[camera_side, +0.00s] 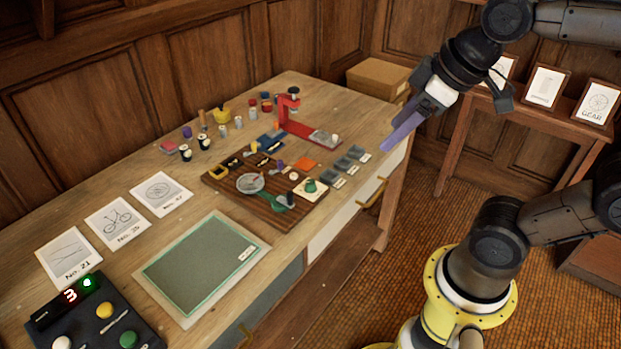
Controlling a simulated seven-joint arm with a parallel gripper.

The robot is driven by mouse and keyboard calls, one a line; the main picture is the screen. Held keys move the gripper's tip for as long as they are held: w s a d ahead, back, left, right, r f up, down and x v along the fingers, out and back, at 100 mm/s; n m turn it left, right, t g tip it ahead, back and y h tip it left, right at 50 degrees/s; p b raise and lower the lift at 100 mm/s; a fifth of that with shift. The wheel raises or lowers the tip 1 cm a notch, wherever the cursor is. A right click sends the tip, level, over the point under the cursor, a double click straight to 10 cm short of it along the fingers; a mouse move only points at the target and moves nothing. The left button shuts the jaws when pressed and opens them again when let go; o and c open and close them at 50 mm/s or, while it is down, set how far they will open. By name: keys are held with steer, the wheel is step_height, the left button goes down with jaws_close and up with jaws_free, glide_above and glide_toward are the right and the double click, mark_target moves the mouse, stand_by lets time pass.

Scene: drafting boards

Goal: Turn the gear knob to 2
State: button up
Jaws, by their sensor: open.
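A small green knob (310,186) sits on a white square plate (321,194) at the right end of a dark wooden board (228,200). It looks like the gear knob, but its markings and setting are too small to read. My gripper (395,138) hangs in the air to the upper right of the knob, well apart from it, by the right side of the workbench. Its long purple finger part points down and left. It is open, with nothing seen held in it; the gap between its fingers is not clear from this side.
A red press-like stand (289,112) rises behind the board. Several dark tiles (341,166) lie beside it. A green-edged drafting panel (203,262) and a black button box (95,318) showing a red 3 are at the front left. A cardboard box (379,79) stands behind.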

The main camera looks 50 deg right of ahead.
steer(key=w+d+r+n+g, duration=0.1)
steer(key=w, duration=0.7)
steer(key=n+g, duration=0.1)
steer(key=g, duration=0.4)
glide_above(310, 182)
step_height(310, 182, down, 15)
step_height(310, 182, down, 13)
steer(key=shift+f, duration=0.2)
jaws_close()
